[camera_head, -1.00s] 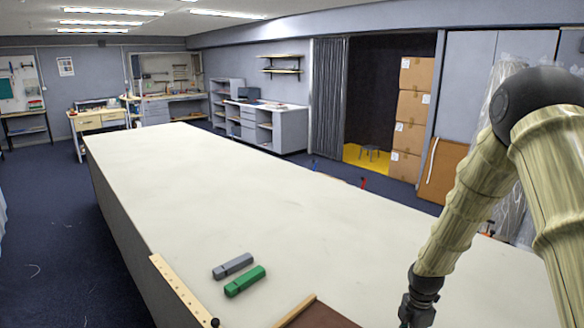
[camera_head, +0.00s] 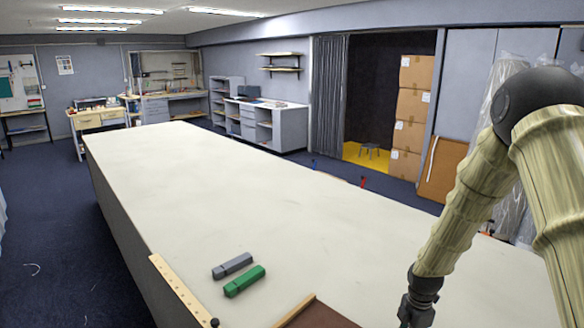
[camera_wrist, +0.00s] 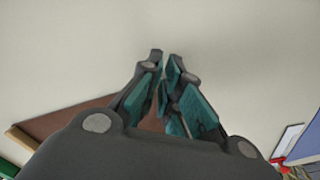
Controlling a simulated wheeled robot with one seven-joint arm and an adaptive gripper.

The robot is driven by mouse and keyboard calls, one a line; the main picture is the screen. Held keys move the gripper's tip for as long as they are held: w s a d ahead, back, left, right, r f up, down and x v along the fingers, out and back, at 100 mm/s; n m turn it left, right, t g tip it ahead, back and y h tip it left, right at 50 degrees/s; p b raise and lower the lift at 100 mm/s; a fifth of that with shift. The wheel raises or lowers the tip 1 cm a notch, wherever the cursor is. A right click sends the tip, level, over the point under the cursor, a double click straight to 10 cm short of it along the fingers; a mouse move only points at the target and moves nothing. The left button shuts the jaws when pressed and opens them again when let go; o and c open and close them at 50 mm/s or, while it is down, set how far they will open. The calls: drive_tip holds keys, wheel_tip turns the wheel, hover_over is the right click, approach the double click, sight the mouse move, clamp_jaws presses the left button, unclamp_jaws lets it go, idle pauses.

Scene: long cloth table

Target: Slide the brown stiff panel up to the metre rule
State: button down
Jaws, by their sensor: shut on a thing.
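The brown stiff panel (camera_head: 330,316) lies flat on the table at the bottom edge of the head view, with a pale wooden strip along its left edge. Only its far corner shows there; in the wrist view it also shows (camera_wrist: 85,124), partly hidden by my gripper. A pale wooden strip with dark dots, seemingly the metre rule (camera_head: 178,287), lies along the table's left edge, with a gap between it and the panel. My gripper (camera_wrist: 165,64) is shut on the panel; the contact is partly hidden. In the head view its fingers are below the frame.
A grey block (camera_head: 232,265) and a green block (camera_head: 245,281) lie on the cloth table (camera_head: 220,190) between the rule and the panel, slightly farther away. A black knob (camera_head: 214,322) is at the rule's near end. The table beyond is clear. Red and blue items (camera_wrist: 300,146) show at the wrist view's lower right.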

drive_tip(key=shift+f, duration=0.2)
drive_tip(key=shift+w+d+r+p, duration=0.2)
drive_tip(key=shift+w+r+p, duration=0.3)
drive_tip(key=shift+w+p, duration=0.15)
drive_tip(key=shift+s+d+r+p, duration=0.15)
drive_tip(key=shift+r+p, duration=0.25)
drive_tip(key=shift+r, duration=0.45)
drive_tip(key=shift+w+d+r+p, duration=0.1)
drive_tip(key=shift+w+r+p, duration=0.2)
drive_tip(key=shift+r+p, duration=0.15)
drive_tip(key=shift+w+d+r+p, duration=0.15)
drive_tip(key=shift+r+p, duration=0.2)
drive_tip(key=shift+r, duration=0.25)
drive_tip(key=shift+w+d+r+p, duration=0.1)
drive_tip(key=shift+r+p, duration=0.25)
drive_tip(key=shift+r, duration=0.2)
drive_tip(key=shift+s+f, duration=0.1)
